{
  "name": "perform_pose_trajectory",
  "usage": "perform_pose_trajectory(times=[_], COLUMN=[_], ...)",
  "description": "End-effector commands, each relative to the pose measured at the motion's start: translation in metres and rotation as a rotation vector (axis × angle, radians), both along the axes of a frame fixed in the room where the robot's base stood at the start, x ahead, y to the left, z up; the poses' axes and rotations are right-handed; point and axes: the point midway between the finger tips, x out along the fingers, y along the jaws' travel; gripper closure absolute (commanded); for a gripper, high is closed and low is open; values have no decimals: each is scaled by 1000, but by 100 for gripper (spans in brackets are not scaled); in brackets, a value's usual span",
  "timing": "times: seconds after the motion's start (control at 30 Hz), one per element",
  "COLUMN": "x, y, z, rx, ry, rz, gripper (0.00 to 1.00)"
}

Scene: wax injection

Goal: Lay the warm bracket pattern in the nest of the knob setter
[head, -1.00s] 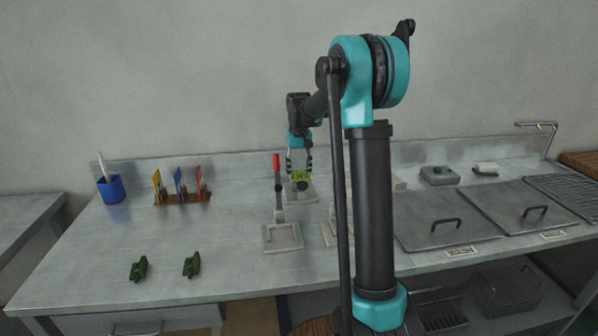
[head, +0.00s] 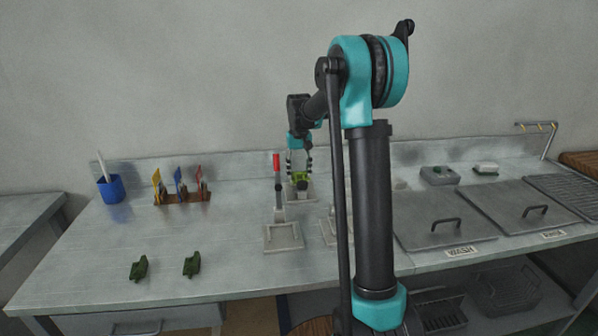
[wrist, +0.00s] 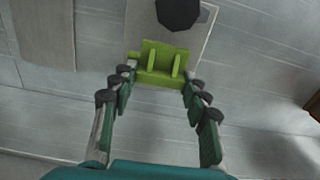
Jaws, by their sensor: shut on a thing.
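My gripper (wrist: 158,82) is shut on a lime-green bracket pattern (wrist: 160,62), with a finger at each side of it. The bracket has a flat plate and two upright ribs. In the head view, my gripper (head: 299,166) points down with the bracket (head: 300,176) low over a small grey fixture (head: 306,197) at the back of the bench. The wrist view shows a dark round part (wrist: 178,12) just beyond the bracket, above a grey plate (wrist: 200,32). I cannot tell whether the bracket touches the fixture, and its nest is hidden.
Another fixture (head: 329,233) is partly behind my arm. Two dark green brackets (head: 191,264) lie at front left. A blue cup (head: 111,189) stands far left.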

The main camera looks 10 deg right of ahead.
Motion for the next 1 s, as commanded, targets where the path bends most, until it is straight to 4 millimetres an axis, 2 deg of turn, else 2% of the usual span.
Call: perform_pose_trajectory(times=[0.6, 0.63, 0.8, 1.0], x=[0, 0, 0, 0], y=[0, 0, 0, 0], z=[-14, -14, -14, -14], rx=[0, 0, 0, 0], ry=[0, 0, 0, 0], rz=[0, 0, 0, 0], gripper=[77, 53, 32, 30])
